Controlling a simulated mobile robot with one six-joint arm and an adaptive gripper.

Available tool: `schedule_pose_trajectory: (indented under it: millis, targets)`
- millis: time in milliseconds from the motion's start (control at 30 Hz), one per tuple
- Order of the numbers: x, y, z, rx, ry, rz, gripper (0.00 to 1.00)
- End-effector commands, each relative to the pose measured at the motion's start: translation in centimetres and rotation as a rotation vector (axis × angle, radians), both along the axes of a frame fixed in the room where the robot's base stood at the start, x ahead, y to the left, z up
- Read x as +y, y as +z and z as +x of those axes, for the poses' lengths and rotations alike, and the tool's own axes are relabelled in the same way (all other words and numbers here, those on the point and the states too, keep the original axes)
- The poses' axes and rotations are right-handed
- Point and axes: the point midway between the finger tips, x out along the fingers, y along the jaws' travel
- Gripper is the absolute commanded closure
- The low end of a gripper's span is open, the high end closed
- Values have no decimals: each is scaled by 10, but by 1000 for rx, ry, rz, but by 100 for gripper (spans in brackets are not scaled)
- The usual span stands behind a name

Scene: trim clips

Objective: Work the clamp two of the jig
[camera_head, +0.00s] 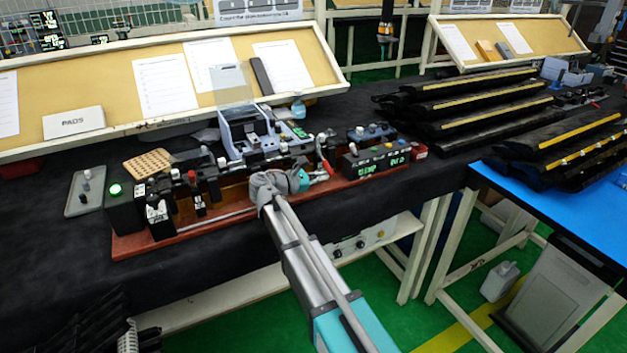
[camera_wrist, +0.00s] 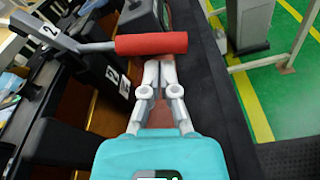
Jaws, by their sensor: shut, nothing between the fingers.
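The jig (camera_head: 215,222) is a long reddish-brown base with black blocks, on the black bench top. Clamp two has a metal lever with a red handle (camera_wrist: 150,43); the number 2 shows on the lever's pivot end and on a black block (camera_wrist: 115,76). In the head view the red handle (camera_head: 326,167) stands tilted near the jig's right half. My gripper (camera_wrist: 160,66) is shut and empty, its fingertips right at the red handle's near side. Whether they touch it, I cannot tell. In the head view my gripper (camera_head: 318,177) is partly hidden by its own wrist.
A control box (camera_head: 376,163) with green lit text and buttons sits at the jig's right end. A grey and white device (camera_head: 248,133) stands behind the jig. A green-lit box (camera_head: 118,205) is at the left end. Stacked black trim strips (camera_head: 470,100) lie farther right.

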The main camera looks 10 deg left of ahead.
Motion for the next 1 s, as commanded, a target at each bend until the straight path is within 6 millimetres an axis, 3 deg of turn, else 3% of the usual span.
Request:
schedule_pose_trajectory:
  millis: [467, 500, 667, 1000]
  targets:
    - [-8, -1, 6, 0, 1, 0, 100]
    - [-20, -1, 2, 0, 1, 0, 100]
    - [-9, -1, 6, 2, 1, -2, 100]
    - [-17, 2, 7, 34, -11, -22, 100]
